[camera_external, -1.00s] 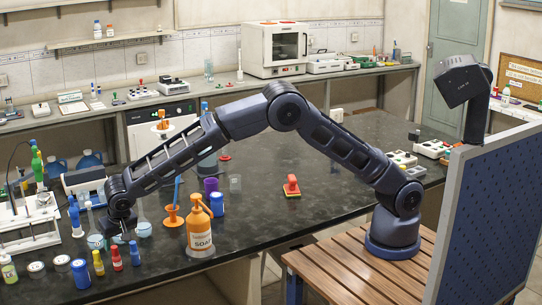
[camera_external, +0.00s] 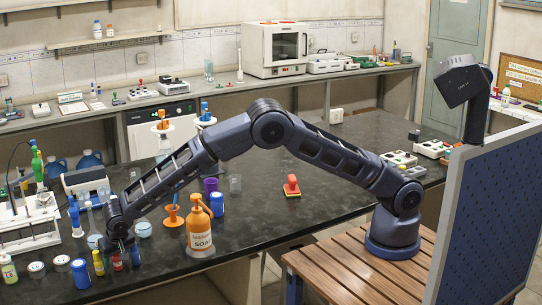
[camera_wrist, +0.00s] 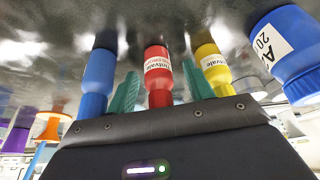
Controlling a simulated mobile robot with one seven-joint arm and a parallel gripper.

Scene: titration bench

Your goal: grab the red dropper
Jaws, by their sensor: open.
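The red dropper (camera_external: 117,263) is a small red bottle standing on the black bench at the front left. In the wrist view the red dropper (camera_wrist: 157,70) shows its white label and lies between the two teal fingers of my gripper (camera_wrist: 158,92). The fingers are open, with a visible gap on each side of it. In the external view my gripper (camera_external: 120,247) is low over the dropper and covers its upper part.
A yellow dropper (camera_external: 98,263) and a blue dropper (camera_external: 135,256) stand close on either side. A larger blue-lidded bottle (camera_external: 81,273), a flask (camera_external: 94,238) and an orange soap bottle (camera_external: 200,230) are nearby. The bench is clear toward the red stamp-like object (camera_external: 291,187).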

